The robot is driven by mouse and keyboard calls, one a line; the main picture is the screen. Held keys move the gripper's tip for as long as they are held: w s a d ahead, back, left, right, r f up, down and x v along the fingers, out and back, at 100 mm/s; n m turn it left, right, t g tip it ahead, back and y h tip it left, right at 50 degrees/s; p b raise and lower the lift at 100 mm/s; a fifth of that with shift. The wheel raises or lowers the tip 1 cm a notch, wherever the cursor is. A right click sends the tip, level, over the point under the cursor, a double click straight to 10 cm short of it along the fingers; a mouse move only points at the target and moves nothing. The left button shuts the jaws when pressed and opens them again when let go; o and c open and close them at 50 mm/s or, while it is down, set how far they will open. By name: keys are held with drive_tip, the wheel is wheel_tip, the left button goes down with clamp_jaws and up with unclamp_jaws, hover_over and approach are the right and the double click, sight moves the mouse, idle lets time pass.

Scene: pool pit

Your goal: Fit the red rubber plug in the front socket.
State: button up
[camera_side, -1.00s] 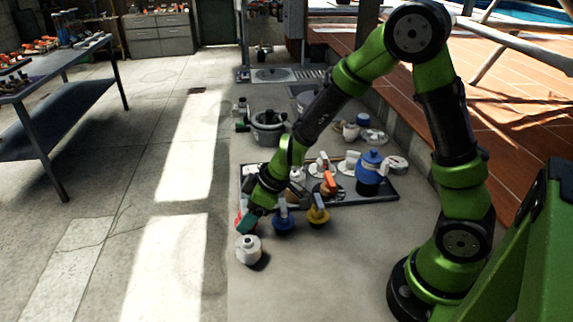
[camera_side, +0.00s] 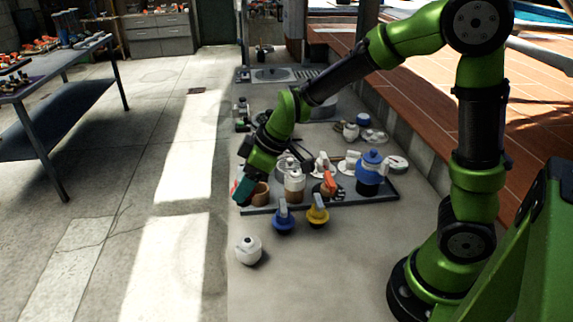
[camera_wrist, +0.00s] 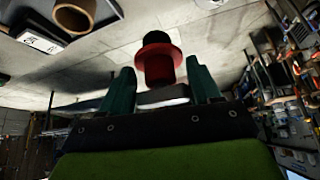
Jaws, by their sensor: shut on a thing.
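My gripper (camera_wrist: 163,90) is shut on the pale handle of the red rubber plug (camera_wrist: 158,65). In the wrist view the plug's red body and wider dark-and-red flange stand out beyond my fingertips. In the side view my gripper (camera_side: 243,187) is at the left end of the tray, and the plug is mostly hidden there. A brown open socket (camera_side: 261,193) stands at the tray's left end, just right of my gripper. Its round mouth (camera_wrist: 75,15) shows at the top left of the wrist view, apart from the plug. I cannot tell which socket is the front one.
The dark tray (camera_side: 345,201) also holds a white-topped fitting (camera_side: 294,183), an orange-handled valve (camera_side: 328,183) and a blue-topped jug (camera_side: 371,173). In front lie a blue plug (camera_side: 283,219), a yellow plug (camera_side: 317,213) and a white pot (camera_side: 249,249). The front right floor is clear.

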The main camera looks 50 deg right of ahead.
drive_tip(key=w+d+f, duration=0.4)
drive_tip(key=w+d, duration=0.1)
drive_tip(key=d, duration=0.5)
drive_tip(key=shift+d, duration=0.2)
idle(0.3)
drive_tip(key=shift+f, duration=0.3)
idle(1.2)
drive_tip(key=shift+f, duration=1.45)
drive_tip(key=shift+f, duration=0.3)
